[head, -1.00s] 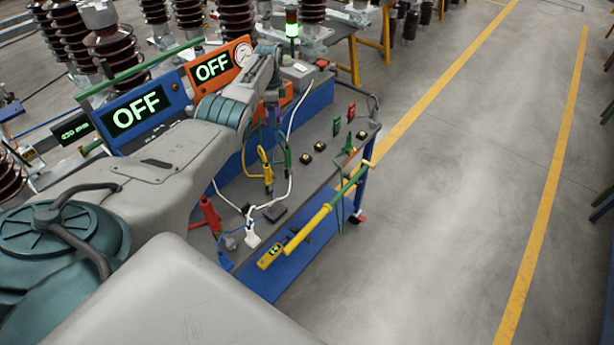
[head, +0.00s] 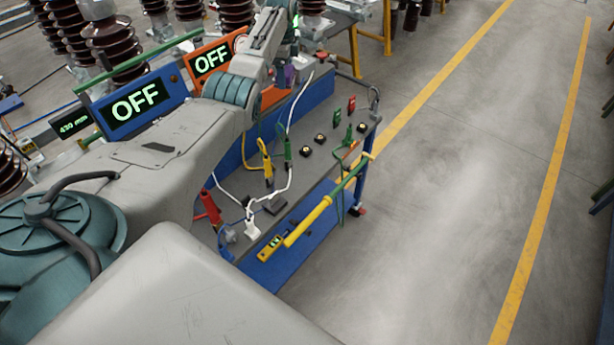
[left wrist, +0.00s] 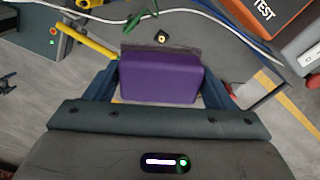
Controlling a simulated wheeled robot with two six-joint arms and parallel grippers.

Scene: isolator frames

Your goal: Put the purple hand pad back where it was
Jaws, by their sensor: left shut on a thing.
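The purple hand pad (left wrist: 160,80) is a block between the two blue-grey fingers of my left gripper (left wrist: 158,72) in the left wrist view. The gripper is shut on it. In the head view a small piece of the purple pad (head: 289,76) shows below my left wrist, over the far part of the grey bench top (head: 290,180). My arm hides most of the gripper there. I cannot tell whether the pad touches the bench. My right gripper is not in view.
Orange (head: 211,61) and blue (head: 138,101) OFF panels stand behind the arm. The bench holds yellow (head: 266,160), green (head: 287,150) and red (head: 209,208) clips, black buttons (head: 320,138) and white cables. A yellow-green pole (head: 310,220) crosses the front edge. Floor on the right is clear.

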